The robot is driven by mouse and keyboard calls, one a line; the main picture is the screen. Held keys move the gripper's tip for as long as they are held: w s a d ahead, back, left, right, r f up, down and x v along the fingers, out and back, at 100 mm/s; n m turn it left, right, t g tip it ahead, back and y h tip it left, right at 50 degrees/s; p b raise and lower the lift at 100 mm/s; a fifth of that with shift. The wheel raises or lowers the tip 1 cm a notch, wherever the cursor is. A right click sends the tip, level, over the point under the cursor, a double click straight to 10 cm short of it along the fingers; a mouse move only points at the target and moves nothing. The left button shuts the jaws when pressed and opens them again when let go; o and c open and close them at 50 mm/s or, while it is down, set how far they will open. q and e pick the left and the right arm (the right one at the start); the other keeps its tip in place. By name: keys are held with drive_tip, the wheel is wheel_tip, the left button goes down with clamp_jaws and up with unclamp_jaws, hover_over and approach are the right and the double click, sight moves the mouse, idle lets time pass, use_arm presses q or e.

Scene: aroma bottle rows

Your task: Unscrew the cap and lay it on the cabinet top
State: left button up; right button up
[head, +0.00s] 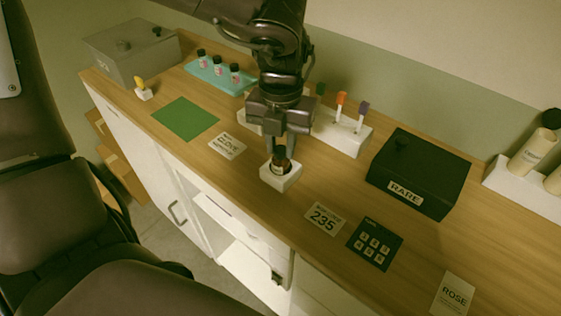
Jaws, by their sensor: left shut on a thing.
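A small dark bottle (278,171) with a pale label stands in a square white holder (282,184) near the front edge of the wooden cabinet top (325,186). My left gripper (281,153) points straight down over it and is shut on the bottle's cap. The fingers hide most of the cap, so I cannot tell whether it is still on the thread. My right gripper is not in view.
A green mat (185,118) and a CLOVE card (227,146) lie left of the holder. A 235 card (324,218) and a dark keypad (374,244) lie to its right. A black RARE box (418,174) and a white rack (340,134) with coloured-top sticks stand behind.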

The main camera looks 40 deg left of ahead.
use_arm(q)
drive_tip(key=n+b, duration=0.2)
drive_tip(key=n, duration=0.1)
drive_tip(key=shift+f+n, duration=0.15)
drive_tip(key=shift+n, duration=0.25)
drive_tip(key=n+b, duration=0.2)
drive_tip(key=n, duration=0.1)
drive_tip(key=shift+n, duration=0.4)
drive_tip(key=n+b, duration=0.2)
drive_tip(key=n, duration=0.1)
drive_tip(key=shift+n, duration=0.3)
drive_tip(key=n+b, duration=0.2)
drive_tip(key=n, duration=0.2)
drive_tip(key=shift+n+b, duration=0.45)
drive_tip(key=shift+n, duration=0.35)
drive_tip(key=shift+r, duration=0.2)
drive_tip(key=o, duration=0.7)
drive_tip(key=shift+o, duration=0.9)
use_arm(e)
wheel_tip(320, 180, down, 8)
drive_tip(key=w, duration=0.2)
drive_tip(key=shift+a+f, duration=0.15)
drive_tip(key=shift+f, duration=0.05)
